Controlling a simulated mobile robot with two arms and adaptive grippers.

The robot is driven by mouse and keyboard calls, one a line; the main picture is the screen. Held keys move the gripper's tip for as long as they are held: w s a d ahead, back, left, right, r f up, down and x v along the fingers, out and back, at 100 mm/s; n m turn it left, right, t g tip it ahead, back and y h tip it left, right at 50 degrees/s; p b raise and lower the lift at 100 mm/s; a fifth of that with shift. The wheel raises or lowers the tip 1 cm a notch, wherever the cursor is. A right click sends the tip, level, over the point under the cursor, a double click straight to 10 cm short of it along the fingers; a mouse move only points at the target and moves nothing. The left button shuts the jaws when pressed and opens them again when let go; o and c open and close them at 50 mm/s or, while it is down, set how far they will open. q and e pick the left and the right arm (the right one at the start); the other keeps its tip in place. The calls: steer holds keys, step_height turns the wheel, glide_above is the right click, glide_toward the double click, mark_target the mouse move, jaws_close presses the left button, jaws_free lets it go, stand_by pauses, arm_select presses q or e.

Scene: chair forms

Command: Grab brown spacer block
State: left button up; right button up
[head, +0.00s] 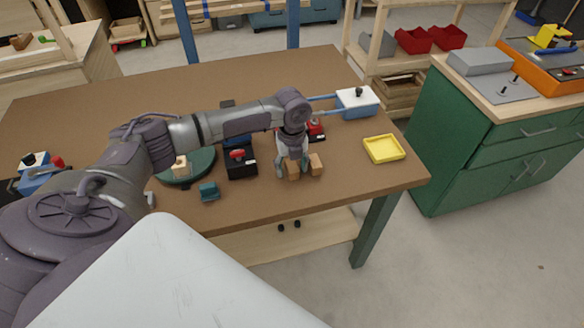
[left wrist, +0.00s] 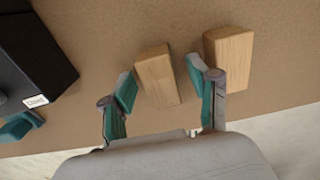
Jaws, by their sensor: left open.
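Two brown wooden blocks stand close together near the table's front edge. In the left wrist view one brown block (left wrist: 157,78) lies between the fingers of my left gripper (left wrist: 161,76), with gaps on both sides. The other brown block (left wrist: 229,56) is just outside the right finger. In the head view my left gripper (head: 291,167) points down at the blocks and is open. The left block (head: 293,172) shows partly at the fingers, and the right block (head: 316,164) stands beside them. My right gripper is not in view.
A black box with a red knob (head: 241,164) is left of the gripper, and a small teal piece (head: 209,191) is nearer the edge. A yellow tray (head: 384,149) lies right. A green turntable (head: 187,167) and a blue-white box (head: 357,102) are also on the brown table (head: 350,180).

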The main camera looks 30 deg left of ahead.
arm_select(q)
steer(key=c, duration=1.1)
steer(key=shift+r, duration=0.1)
steer(key=shift+c, duration=0.2)
